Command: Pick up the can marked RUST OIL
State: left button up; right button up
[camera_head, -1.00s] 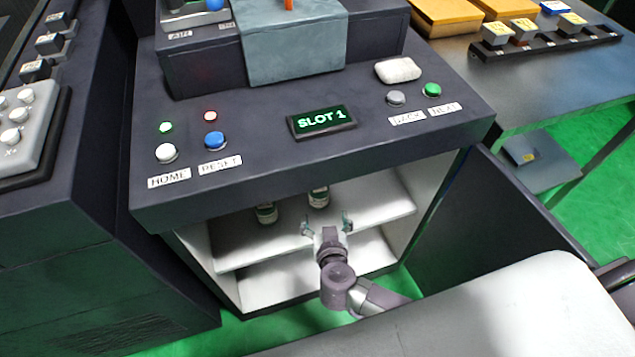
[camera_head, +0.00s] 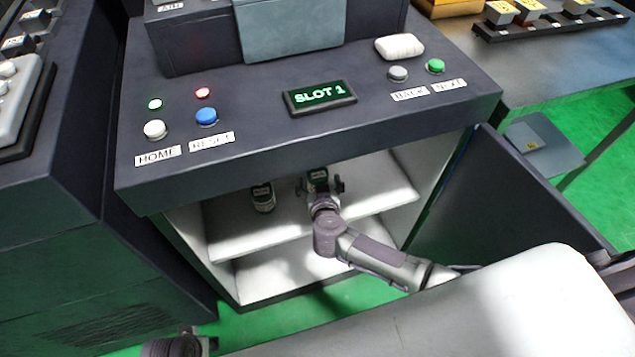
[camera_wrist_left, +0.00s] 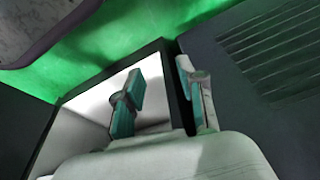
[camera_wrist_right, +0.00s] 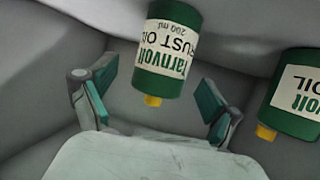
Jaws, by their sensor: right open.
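The can marked RUST OIL (camera_wrist_right: 166,50), green with a cream label and yellow cap, shows upside down in the right wrist view. In the head view it stands on the cabinet's upper shelf (camera_head: 385,195), the right one of two cans (camera_head: 318,175). My right gripper (camera_head: 321,188) is open in front of it, with a finger to each side and gaps between fingers and can. My left gripper (camera_wrist_left: 163,98) is open and empty, low outside the cabinet in the left wrist view.
A second green can (camera_head: 262,198), its label partly cut off and ending in OIL (camera_wrist_right: 300,95), stands left of the first in the head view. The console top (camera_head: 250,150) overhangs the shelf. The open cabinet door (camera_head: 480,200) stands on the right.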

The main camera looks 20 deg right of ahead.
jog(key=b+x, duration=0.1)
jog(key=x, duration=0.1)
jog(key=shift+w+f, duration=0.2)
jog(key=shift+w, duration=0.2)
pick_arm(q)
notch_tip(320, 180, up, 5)
jog(key=shift+w+r, duration=0.1)
jog(key=shift+w, duration=0.05)
pick_arm(e)
jog(key=c, duration=1.5)
